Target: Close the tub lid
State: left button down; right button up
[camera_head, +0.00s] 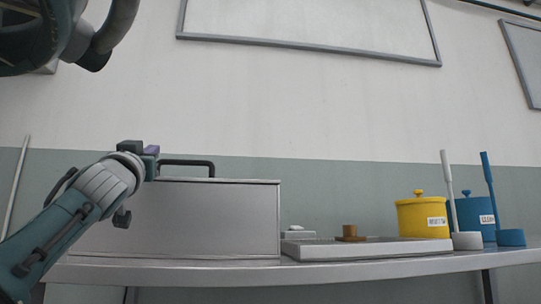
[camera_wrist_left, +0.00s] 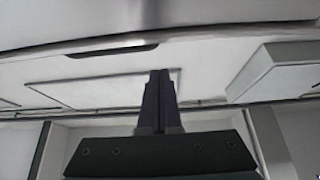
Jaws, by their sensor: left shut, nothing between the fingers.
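The tub (camera_head: 200,222) is a grey metal box on the left part of the bench. A black bar handle (camera_head: 187,163) stands over its top edge and appears to belong to the lid. The view is low, so I cannot tell how far the lid is open. My left gripper (camera_head: 151,150) is just left of the handle, near the tub's top left corner. Contact cannot be made out. In the left wrist view its dark fingers (camera_wrist_left: 158,95) are together with nothing between them. My right gripper is not in view.
The bench (camera_head: 385,266) carries a flat grey tray (camera_head: 365,250) with a brown knob-like piece (camera_head: 350,234). Right of it stand a yellow pot (camera_head: 418,218), a blue pot (camera_head: 472,214), a white-handled tool (camera_head: 466,240) and a blue-handled tool (camera_head: 510,238). A pale wall rises behind.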

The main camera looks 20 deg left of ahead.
pick_arm(q)
jog(key=shift+f+b, duration=0.55)
jog(key=shift+b, duration=0.15)
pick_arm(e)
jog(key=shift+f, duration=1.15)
